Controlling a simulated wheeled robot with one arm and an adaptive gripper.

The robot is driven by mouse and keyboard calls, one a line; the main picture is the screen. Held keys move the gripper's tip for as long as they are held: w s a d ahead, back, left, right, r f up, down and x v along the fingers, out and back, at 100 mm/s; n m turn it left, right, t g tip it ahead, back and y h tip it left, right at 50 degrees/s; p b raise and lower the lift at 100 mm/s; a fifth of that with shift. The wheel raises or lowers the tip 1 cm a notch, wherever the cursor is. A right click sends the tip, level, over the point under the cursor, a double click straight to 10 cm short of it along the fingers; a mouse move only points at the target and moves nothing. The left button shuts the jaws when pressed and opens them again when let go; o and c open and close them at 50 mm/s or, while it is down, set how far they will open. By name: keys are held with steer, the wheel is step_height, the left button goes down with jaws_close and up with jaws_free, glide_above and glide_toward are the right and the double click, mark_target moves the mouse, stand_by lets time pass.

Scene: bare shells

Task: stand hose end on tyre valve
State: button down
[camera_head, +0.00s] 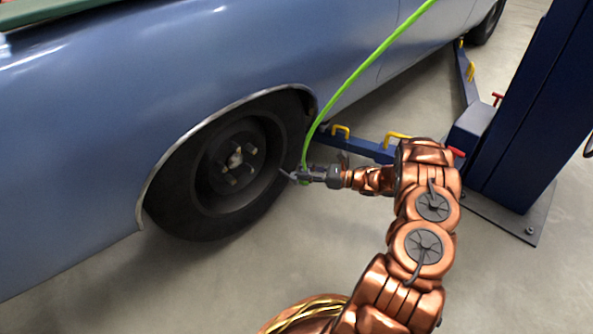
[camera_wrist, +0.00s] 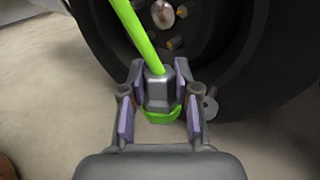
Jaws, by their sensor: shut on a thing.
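The green hose (camera_head: 352,80) comes down from above into my gripper (camera_head: 296,176). Its grey metal hose end (camera_wrist: 158,92), with a green band at the bottom, sits between the purple-padded fingers in the wrist view. My gripper (camera_wrist: 158,105) is shut on this hose end. The tyre (camera_head: 254,197) is the dark wheel of the blue car, just left of my gripper in the head view. In the wrist view the tyre (camera_wrist: 262,90) fills the upper right, behind the hose end.
The blue car body (camera_head: 90,130) arches over the wheel. A blue lift arm (camera_head: 358,146) with yellow handles runs behind my arm to a dark blue lift post (camera_head: 525,110) on the right. The floor (camera_head: 150,290) in front of the wheel is clear.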

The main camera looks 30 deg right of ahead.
steer(key=w+b, duration=0.1)
steer(key=w, duration=0.1)
steer(key=w+d, duration=0.1)
steer(key=w, duration=0.2)
steer(key=w+f+b, duration=0.1)
steer(key=w, duration=0.2)
steer(key=shift+w+d+b, duration=0.25)
steer(key=shift+d+b, duration=0.05)
steer(key=shift+b, duration=0.05)
step_height(320, 180, down, 4)
steer(key=shift+r+b, duration=0.2)
steer(key=shift+b, duration=0.95)
steer(key=shift+r, duration=0.1)
steer(key=c, duration=0.8)
jaws_free()
steer(key=shift+c, duration=0.2)
